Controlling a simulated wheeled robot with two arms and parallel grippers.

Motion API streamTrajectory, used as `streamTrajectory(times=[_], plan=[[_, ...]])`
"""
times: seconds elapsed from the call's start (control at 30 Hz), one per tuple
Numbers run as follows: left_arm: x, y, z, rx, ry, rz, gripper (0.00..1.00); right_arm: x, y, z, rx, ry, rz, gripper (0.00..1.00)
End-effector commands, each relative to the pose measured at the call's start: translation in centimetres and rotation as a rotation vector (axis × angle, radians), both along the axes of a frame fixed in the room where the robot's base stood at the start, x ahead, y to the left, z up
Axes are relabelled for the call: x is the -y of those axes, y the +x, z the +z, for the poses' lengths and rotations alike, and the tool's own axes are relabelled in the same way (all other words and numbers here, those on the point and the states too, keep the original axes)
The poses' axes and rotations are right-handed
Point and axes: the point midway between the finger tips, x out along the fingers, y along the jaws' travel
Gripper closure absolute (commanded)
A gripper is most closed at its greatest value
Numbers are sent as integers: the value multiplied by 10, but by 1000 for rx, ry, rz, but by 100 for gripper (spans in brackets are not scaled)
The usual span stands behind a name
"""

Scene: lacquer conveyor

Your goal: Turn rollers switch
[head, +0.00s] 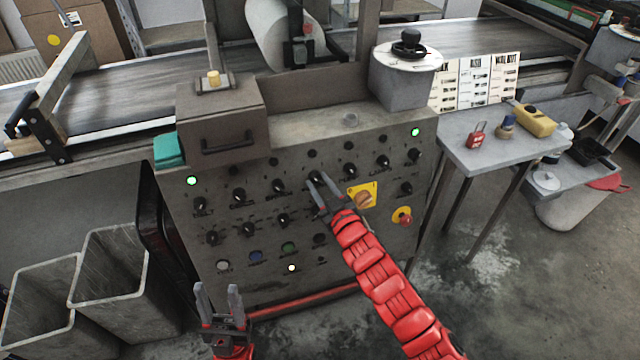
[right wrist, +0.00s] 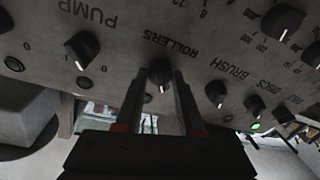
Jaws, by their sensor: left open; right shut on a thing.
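The rollers switch (right wrist: 160,73) is a black rotary knob with a white pointer mark, under upside-down lettering "ROLLERS" in the right wrist view. My right gripper (right wrist: 160,80) has one finger on each side of this knob and is shut on it. In the head view the right gripper (head: 318,181) reaches the middle of the grey control panel (head: 265,205), and its fingers partly hide the knob. My left gripper (head: 219,294) is open and empty, low in front of the panel and apart from it.
The pump knob (right wrist: 82,50) and brush knob (right wrist: 216,92) sit on either side of the switch. A red button (head: 404,217) and a yellow-plated switch (head: 364,198) are right of the right gripper. Grey bins (head: 125,285) stand left; a small table (head: 480,150) stands right.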

Motion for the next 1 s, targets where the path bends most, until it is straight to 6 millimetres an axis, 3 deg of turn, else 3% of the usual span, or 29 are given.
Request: streamTrajectory(times=[0.17, 0.2, 0.37, 0.77, 1.0], plan=[[0, 0, 0, 0, 0, 0, 50, 0, 0, -2, -3, -2, -1, 100], [0, 0, 0, 0, 0, 0, 50, 0, 0, -2, -3, -1, -1, 61], [0, 0, 0, 0, 0, 0, 50, 0, 0, -1, -2, 0, -1, 32], [0, 0, 0, 0, 0, 0, 50, 3, -5, -1, -1, 1, 0, 32], [0, 0, 2, 0, 0, 0, 50, 22, -44, 0, -2, 0, -3, 32]])
